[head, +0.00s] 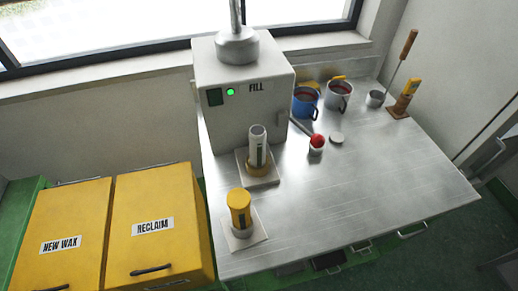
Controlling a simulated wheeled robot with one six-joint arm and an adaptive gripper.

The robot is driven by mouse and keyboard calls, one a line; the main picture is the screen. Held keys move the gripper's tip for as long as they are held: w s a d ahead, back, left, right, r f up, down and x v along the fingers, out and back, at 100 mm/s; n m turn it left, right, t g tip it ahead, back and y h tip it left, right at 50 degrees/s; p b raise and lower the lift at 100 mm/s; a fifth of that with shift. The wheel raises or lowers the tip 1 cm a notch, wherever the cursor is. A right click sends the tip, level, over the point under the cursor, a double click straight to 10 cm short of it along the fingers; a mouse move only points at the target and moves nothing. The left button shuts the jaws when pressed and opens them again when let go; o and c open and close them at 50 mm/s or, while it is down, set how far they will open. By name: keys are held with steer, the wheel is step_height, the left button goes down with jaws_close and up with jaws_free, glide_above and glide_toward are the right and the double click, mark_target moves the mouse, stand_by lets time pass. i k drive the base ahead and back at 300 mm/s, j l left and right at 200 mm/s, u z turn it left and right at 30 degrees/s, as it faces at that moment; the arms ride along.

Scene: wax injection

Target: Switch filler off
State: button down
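The filler (240,110) is a grey-white box with a metal hopper on top, at the back left of the metal table in the head view. Its front bears the word FILL (257,87). A round green light (230,91) on the front is lit. Left of the light is a dark green rectangular switch (214,97); its position is too small to tell. A pale cylinder (257,146) with a yellow base stands upright on a plate in front of the filler. My gripper is not in view.
A yellow-topped cylinder (239,208) stands on a plate at the table's front left. Blue (305,103) and grey (339,97) mugs stand right of the filler. Yellow NEW WAX (62,220) and RECLAIM (155,205) bins stand left. The table's (390,180) right half is mostly clear.

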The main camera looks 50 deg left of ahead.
mark_target(215, 96)
steer(key=u, duration=1.5)
